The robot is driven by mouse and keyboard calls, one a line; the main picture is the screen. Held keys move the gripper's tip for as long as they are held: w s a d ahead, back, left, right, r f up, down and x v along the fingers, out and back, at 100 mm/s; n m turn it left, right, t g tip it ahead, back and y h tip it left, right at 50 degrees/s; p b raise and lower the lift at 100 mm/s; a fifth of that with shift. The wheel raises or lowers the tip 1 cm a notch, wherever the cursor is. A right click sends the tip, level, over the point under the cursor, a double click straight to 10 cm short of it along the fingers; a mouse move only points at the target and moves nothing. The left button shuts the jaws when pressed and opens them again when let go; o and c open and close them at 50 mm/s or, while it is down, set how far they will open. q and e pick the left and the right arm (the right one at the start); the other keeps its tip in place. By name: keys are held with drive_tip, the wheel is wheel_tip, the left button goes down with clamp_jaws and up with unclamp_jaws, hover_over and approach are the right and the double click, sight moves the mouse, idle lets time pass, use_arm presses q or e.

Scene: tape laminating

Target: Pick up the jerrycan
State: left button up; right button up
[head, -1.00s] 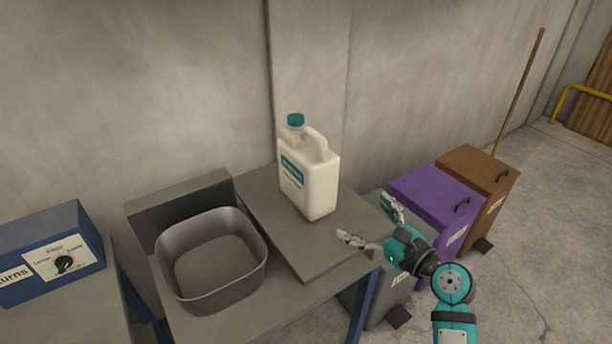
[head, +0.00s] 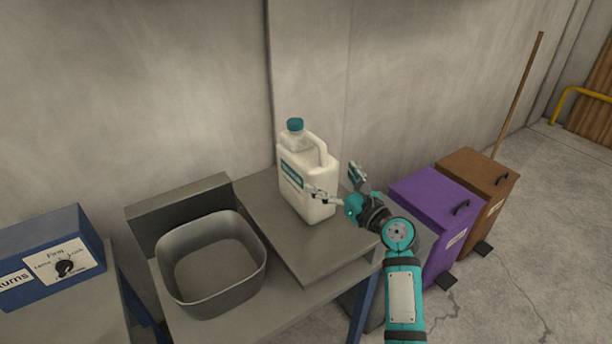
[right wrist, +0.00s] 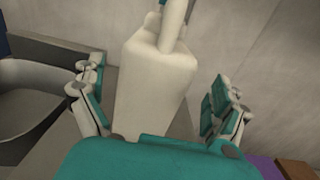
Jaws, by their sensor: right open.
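The jerrycan (head: 300,178) is cream white with a teal cap and a teal label. It stands upright on the raised grey board of the bench, against the wall. My right gripper (head: 338,183) is open at its right side, one finger in front of the can's lower part and the other behind to the right. In the right wrist view the jerrycan (right wrist: 153,82) stands between the two spread fingers (right wrist: 160,108), with a gap to the right finger. Whether the left finger touches it I cannot tell. My left gripper is not in view.
A grey basin (head: 211,262) sits on the bench left of the jerrycan. A blue control box (head: 50,258) with a knob is at far left. A purple bin (head: 432,208) and a brown bin (head: 478,178) stand at right. The wall is close behind.

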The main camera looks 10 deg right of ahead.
sight(327, 174)
drive_tip(key=x, duration=0.4)
drive_tip(key=shift+w+a, duration=0.2)
drive_tip(key=shift+w, duration=0.05)
drive_tip(key=shift+s, duration=0.1)
drive_tip(key=shift+c, duration=0.3)
drive_tip(key=c, duration=1.4)
drive_tip(key=shift+o, duration=0.2)
drive_tip(key=shift+r, duration=0.25)
